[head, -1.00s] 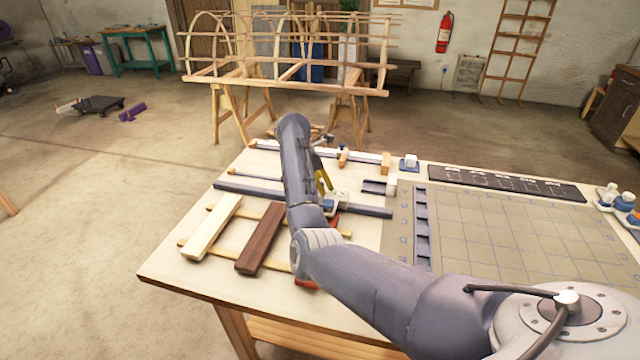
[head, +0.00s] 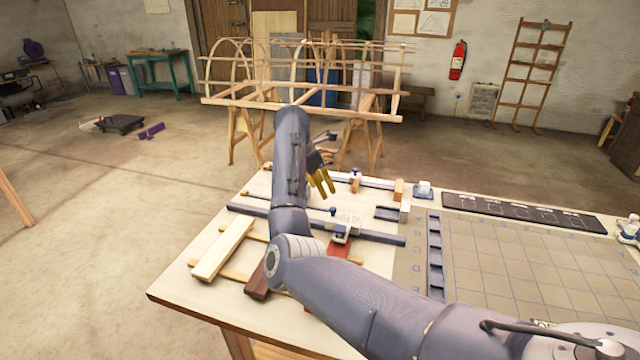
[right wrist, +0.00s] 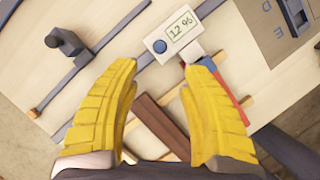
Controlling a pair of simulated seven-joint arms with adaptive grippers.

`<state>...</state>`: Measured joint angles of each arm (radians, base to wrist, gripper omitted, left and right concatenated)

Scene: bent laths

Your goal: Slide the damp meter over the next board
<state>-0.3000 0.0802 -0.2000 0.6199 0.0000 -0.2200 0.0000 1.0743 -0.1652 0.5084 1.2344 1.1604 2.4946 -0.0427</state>
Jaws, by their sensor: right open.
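The damp meter (head: 346,227), a small white box with a blue button, sits on a dark rail (head: 262,213); its display reads 12 % in the right wrist view (right wrist: 174,38). A red board (right wrist: 238,92) lies by the meter's lower side. A dark brown board (head: 257,284) lies left of it, partly hidden by my arm, and a pale board (head: 222,248) lies farther left. My right gripper (head: 322,183) has yellow fingers, spread and empty; in the right wrist view (right wrist: 163,68) they are apart from the meter. My left gripper is out of view.
Pale slats (head: 206,270) run under the boards. A gridded mat (head: 510,265) and a dark strip (head: 525,210) cover the right of the table. Another bar with a small clamp (head: 355,180) lies at the back. A wooden frame on trestles (head: 300,90) stands beyond.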

